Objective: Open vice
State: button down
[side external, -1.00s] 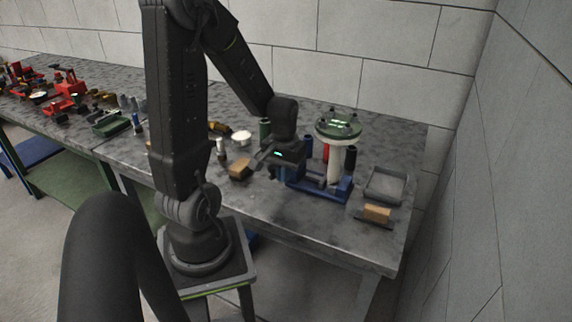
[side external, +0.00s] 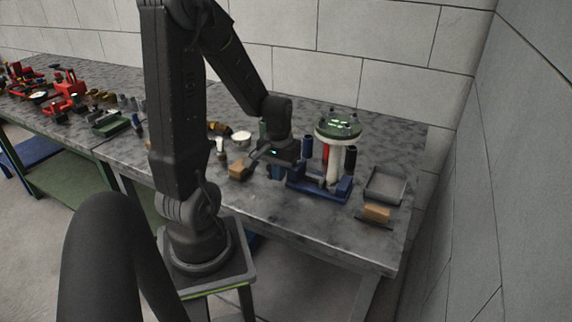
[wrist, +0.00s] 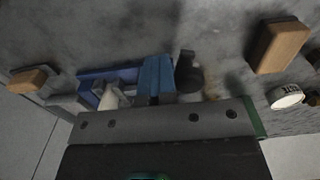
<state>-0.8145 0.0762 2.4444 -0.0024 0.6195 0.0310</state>
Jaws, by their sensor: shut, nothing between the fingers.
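The blue vice (side external: 318,184) stands on the grey workbench, right of my gripper. A white post with a round green-topped head (side external: 338,126) rises from the vice. In the wrist view the vice's blue block (wrist: 155,76) shows just beyond my gripper, with the white post (wrist: 108,97) to its left. A dark round part (wrist: 187,76) is right of the block; I cannot tell whether it is the vice's handle. My gripper (side external: 266,156) is shut and empty, close to the left end of the vice. I cannot tell whether it touches. My gripper's body (wrist: 165,125) hides part of the vice.
A wooden block (side external: 238,170) lies left of my gripper, with a white round roll (side external: 241,138) behind it. A grey tray (side external: 385,186) and another wooden block (side external: 377,213) are right of the vice. Dark and red cylinders stand behind. The bench's front strip is clear.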

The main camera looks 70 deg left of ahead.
jog(key=shift+s+a, duration=0.2)
jog(key=shift+s, duration=0.15)
jog(key=shift+s+a, duration=0.65)
jog(key=shift+a, duration=0.15)
